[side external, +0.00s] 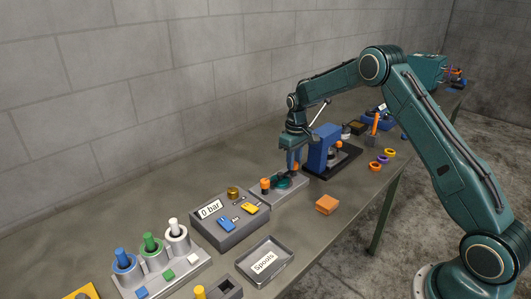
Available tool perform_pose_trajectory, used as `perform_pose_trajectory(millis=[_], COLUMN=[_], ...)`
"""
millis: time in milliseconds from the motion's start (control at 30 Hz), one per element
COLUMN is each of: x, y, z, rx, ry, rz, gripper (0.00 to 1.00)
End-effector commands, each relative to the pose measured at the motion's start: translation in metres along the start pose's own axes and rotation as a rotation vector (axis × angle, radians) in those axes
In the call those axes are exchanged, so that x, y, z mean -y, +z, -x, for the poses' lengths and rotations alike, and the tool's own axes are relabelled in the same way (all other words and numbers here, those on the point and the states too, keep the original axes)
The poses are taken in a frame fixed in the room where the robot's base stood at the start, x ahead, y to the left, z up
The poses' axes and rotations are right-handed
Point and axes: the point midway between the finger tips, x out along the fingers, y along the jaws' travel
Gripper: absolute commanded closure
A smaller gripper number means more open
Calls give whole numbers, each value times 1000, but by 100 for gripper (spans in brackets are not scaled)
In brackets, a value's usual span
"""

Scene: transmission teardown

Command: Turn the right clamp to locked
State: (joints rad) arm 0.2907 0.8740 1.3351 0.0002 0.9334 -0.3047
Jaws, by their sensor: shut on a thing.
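A grey fixture plate (286,192) lies on the bench with a dark teal round part (285,183) in its middle. An orange clamp (265,185) stands at its left end. The right clamp (297,167), also orange, stands at the other end and is mostly hidden by my gripper. My gripper (293,164) points down at the fixture and is shut on the right clamp. Whether this clamp is turned to locked cannot be told at this size.
A blue press (325,147) on a black base stands close right of my gripper. A grey box (230,228) marked "0 bar" sits left of the fixture. An orange block (327,204) and a "Spools" tray (264,262) lie in front. Bench behind the fixture is clear.

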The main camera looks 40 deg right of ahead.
Motion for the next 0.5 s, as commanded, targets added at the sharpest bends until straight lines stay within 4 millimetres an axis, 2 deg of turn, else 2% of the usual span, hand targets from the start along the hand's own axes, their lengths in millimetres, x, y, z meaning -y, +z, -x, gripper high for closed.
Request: perform_pose_trajectory(millis=[300, 333, 400, 500], x=[0, 0, 0, 0], y=[-1, -1, -1, -1], z=[2, 2, 2, 1], rx=[-4, -4, -4, -3], ry=[1, 1, 1, 1], rz=[3, 3, 3, 2], gripper=[96, 68, 54, 52])
